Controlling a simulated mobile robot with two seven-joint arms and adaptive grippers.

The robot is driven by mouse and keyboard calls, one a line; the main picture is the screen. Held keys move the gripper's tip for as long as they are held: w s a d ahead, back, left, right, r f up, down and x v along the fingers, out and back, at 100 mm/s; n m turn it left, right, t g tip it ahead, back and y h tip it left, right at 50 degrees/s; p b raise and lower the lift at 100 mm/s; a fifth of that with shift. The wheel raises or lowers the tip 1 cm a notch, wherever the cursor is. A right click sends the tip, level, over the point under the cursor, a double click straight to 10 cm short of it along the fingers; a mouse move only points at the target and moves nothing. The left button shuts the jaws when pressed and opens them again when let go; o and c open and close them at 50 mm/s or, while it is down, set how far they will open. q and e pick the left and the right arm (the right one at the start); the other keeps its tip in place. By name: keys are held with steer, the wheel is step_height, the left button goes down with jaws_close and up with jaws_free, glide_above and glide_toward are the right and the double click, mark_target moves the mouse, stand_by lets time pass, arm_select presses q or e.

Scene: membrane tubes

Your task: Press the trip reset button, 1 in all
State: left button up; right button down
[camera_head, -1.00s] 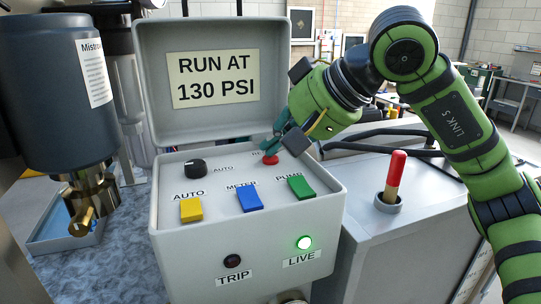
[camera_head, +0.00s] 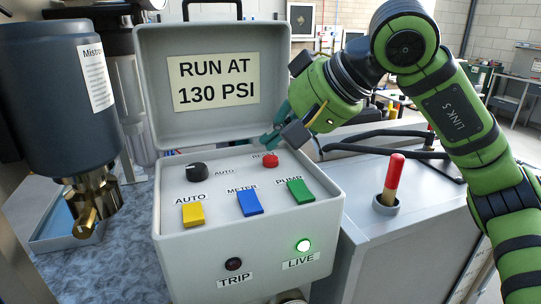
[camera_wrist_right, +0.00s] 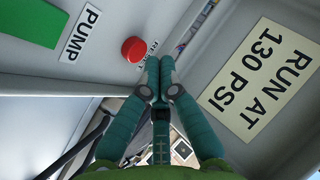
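The red reset button (camera_head: 271,160) is at the back right of the grey control box (camera_head: 190,262), beside a partly hidden label starting "RE". My right gripper (camera_head: 268,140) is just above and behind it, with its teal fingertips apart from the button. In the right wrist view the red button (camera_wrist_right: 135,50) is to the left of the fingertips (camera_wrist_right: 160,62), which are together and hold nothing. The TRIP lamp (camera_head: 233,264) is dark red and the LIVE lamp (camera_head: 303,245) glows green. My left gripper is not in view.
Yellow AUTO (camera_head: 193,214), blue METER (camera_head: 249,203) and green PUMP (camera_head: 301,191) buttons and a black knob (camera_head: 199,172) share the panel. The open lid (camera_head: 160,70) stands behind. A red-handled lever (camera_head: 393,178) is at right, a dark blue cylinder (camera_head: 50,120) at left.

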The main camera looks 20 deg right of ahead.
mark_target(276, 159)
steer(key=shift+r+p, duration=2.2)
steer(key=shift+r, duration=0.4)
steer(key=shift+f, duration=0.1)
